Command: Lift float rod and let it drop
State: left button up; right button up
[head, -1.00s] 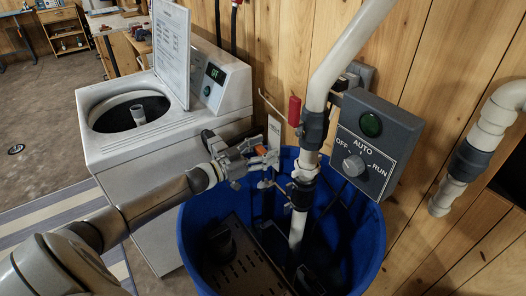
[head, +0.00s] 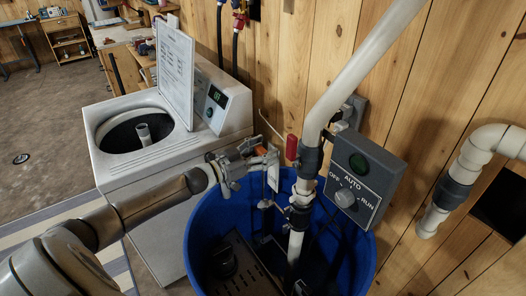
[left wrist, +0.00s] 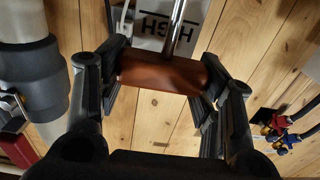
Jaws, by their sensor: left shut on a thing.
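The float rod shows in the left wrist view as a thin shiny metal rod (left wrist: 178,28) with an orange-brown grip piece (left wrist: 160,74). My left gripper (left wrist: 158,80) is shut across this piece, one finger at each end. In the head view the left gripper (head: 259,157) is above the rim of the blue basin (head: 193,245), left of the white pipe. A bit of the orange piece (head: 260,150) shows between its fingers. The rod's lower part and any float are hidden or too small to tell. My right gripper is not in view.
The white pipe (head: 350,62) with a red valve handle (head: 291,147) stands close right of the gripper. A grey switch box (head: 350,180) marked OFF, AUTO, RUN is farther right. A white washer (head: 150,165) stands left. A HIGH plate (left wrist: 165,25) is behind the grip piece.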

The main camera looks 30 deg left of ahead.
pick_arm(q)
jog(key=o, duration=1.5)
jog(key=shift+c, duration=0.2)
jog(key=shift+s+a, duration=0.2)
jog(key=shift+s, duration=0.2)
jog(key=v, duration=1.1)
